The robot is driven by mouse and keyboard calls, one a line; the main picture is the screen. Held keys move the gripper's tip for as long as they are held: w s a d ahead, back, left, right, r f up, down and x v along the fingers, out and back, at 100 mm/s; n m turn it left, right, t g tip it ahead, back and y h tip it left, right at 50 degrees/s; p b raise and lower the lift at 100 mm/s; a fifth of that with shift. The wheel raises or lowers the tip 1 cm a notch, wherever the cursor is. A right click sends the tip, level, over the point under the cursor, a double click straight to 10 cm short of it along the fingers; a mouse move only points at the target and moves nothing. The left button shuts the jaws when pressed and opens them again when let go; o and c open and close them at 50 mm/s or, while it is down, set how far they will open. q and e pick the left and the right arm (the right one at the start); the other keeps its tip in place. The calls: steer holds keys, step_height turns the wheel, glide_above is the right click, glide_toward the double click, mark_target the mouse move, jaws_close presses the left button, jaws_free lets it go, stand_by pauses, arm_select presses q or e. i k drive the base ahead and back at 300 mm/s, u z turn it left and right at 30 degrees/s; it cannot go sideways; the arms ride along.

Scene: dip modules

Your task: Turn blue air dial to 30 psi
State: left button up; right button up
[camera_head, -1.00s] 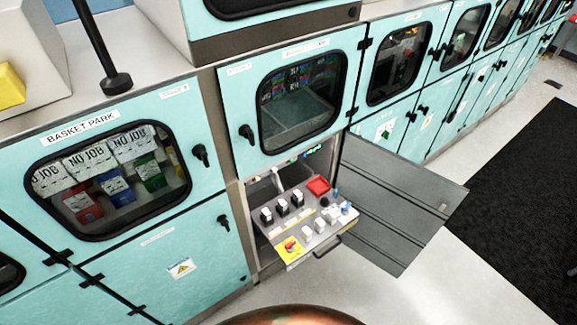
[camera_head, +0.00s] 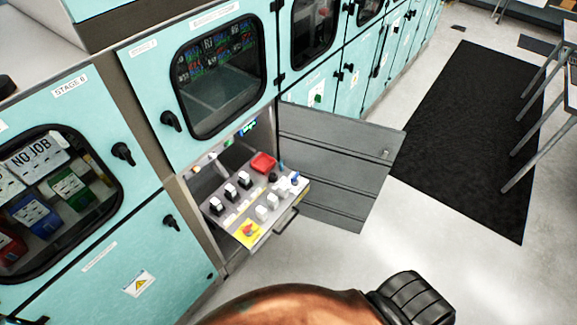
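A pulled-out control panel (camera_head: 258,205) juts from an open lower cabinet in the head view. Near its right end is a small blue dial (camera_head: 295,179), with white knobs beside it. Its setting is too small to read. A copper-coloured part of my body with a black ribbed piece shows at the bottom edge. Neither gripper is in view.
The grey cabinet door (camera_head: 340,165) stands open to the right of the panel. Teal cabinets (camera_head: 150,255) line the left and back. The pale floor in front is clear, with a black mat (camera_head: 470,140) and table legs at the right.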

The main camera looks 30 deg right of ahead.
mark_target(293, 179)
steer(key=u, duration=0.15)
steer(key=k, duration=0.4)
steer(key=z, duration=1)
steer(key=i, duration=1.4)
steer(key=u, duration=0.75)
